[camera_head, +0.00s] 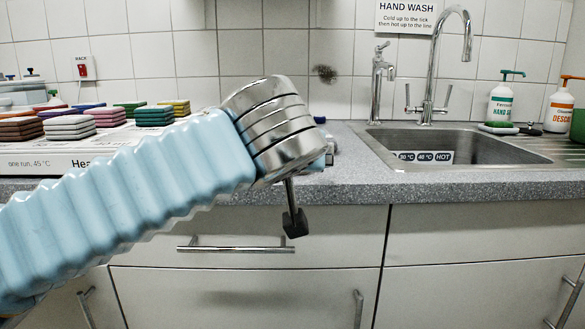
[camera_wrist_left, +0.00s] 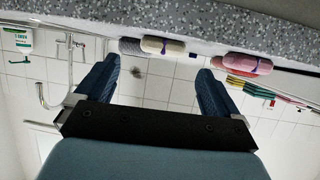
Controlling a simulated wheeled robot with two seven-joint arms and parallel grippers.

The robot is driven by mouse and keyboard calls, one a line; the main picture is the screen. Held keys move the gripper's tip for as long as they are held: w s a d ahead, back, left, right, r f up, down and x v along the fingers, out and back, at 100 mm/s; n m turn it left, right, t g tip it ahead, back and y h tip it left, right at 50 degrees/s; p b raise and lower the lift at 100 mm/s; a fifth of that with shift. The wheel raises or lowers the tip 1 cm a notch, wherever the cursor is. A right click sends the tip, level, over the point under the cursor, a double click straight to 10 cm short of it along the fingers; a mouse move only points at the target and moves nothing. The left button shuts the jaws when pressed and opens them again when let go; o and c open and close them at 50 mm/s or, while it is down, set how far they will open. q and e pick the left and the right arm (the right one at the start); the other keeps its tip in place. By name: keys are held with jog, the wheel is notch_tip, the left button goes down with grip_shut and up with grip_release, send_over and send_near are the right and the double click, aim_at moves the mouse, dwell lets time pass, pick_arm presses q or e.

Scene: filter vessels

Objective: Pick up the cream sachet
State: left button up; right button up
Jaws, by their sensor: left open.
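A cream sachet (camera_wrist_left: 163,46) with a purple band lies on the grey speckled counter (camera_wrist_left: 200,22) in the left wrist view, which is upside down. My left gripper (camera_wrist_left: 158,68) is open and empty, its two blue fingers apart. The cream sachet appears in the gap between the fingers, beyond their tips and apart from them. In the head view my left arm covers this part of the counter, and I cannot make out the cream sachet there. My right gripper is not in view.
A grey sachet (camera_wrist_left: 130,46) lies beside the cream one, and a pink sachet (camera_wrist_left: 248,63) lies to the right. A white rack (camera_head: 130,160) carries several coloured stacks. The sink (camera_head: 450,150), tap (camera_head: 428,100) and soap bottle (camera_head: 501,105) stand right. The counter's front edge (camera_head: 450,190) runs below.

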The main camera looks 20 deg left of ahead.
pick_arm(q)
jog(key=x, duration=0.5)
jog(key=shift+w+a+f, duration=0.2)
jog(key=shift+w, duration=0.05)
jog(key=c, duration=1)
